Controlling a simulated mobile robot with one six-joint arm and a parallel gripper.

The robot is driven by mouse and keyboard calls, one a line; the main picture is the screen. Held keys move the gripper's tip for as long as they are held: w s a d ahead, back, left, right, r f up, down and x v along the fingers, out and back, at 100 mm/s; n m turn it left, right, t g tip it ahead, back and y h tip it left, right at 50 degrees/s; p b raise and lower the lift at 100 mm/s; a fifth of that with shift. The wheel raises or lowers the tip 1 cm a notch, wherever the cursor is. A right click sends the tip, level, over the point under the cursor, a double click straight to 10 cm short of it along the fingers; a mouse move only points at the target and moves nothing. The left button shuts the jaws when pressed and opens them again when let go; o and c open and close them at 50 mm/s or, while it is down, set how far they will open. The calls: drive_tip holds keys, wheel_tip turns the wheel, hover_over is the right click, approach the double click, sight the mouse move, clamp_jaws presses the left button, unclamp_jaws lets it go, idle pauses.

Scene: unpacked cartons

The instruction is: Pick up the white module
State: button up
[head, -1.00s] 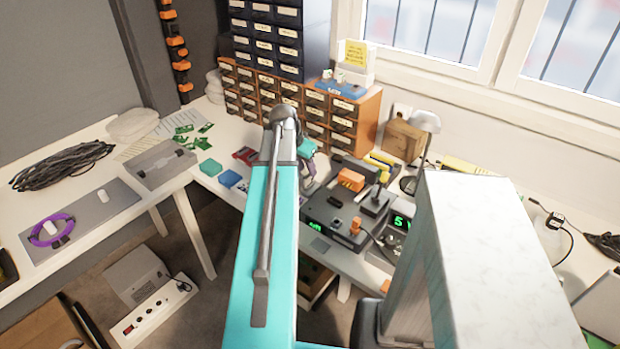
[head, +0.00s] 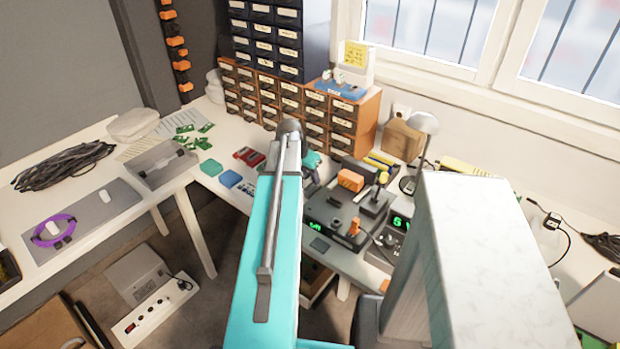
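A small white block (head: 107,198), which may be the white module, lies on the grey mat (head: 110,213) on the left table. A second small white piece (head: 52,227) sits inside a purple ring (head: 42,240) on the same mat. I cannot tell which is the module. My turquoise arm reaches up the middle of the view over the far bench, well to the right of the mat. Only a turquoise and grey part of my gripper's end (head: 312,166) shows beside the arm. Its fingers cannot be made out, nor whether it holds anything.
A black device with orange parts (head: 350,205) stands on the bench right of my arm. Drawer cabinets (head: 300,100) and a lamp (head: 420,130) stand behind. Blue boxes (head: 230,179) and green boards (head: 190,135) lie left. A cable coil (head: 65,165) lies on the left table.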

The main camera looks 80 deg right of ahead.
idle(0.3)
clamp_jaws()
drive_tip(key=shift+r, duration=0.15)
drive_tip(key=shift+r+b, duration=0.5)
drive_tip(key=shift+r, duration=0.95)
drive_tip(key=shift+a+r, duration=0.2)
drive_tip(key=shift+a, duration=0.1)
drive_tip(key=w+a+b, duration=0.1)
drive_tip(key=a, duration=0.3)
drive_tip(key=w+a+b, duration=0.1)
drive_tip(key=w+a, duration=0.1)
drive_tip(key=a, duration=0.2)
drive_tip(key=w+a+r+b, duration=0.1)
drive_tip(key=a+b, duration=0.1)
drive_tip(key=a, duration=0.2)
drive_tip(key=shift+w, duration=0.4)
drive_tip(key=shift+b, duration=0.35)
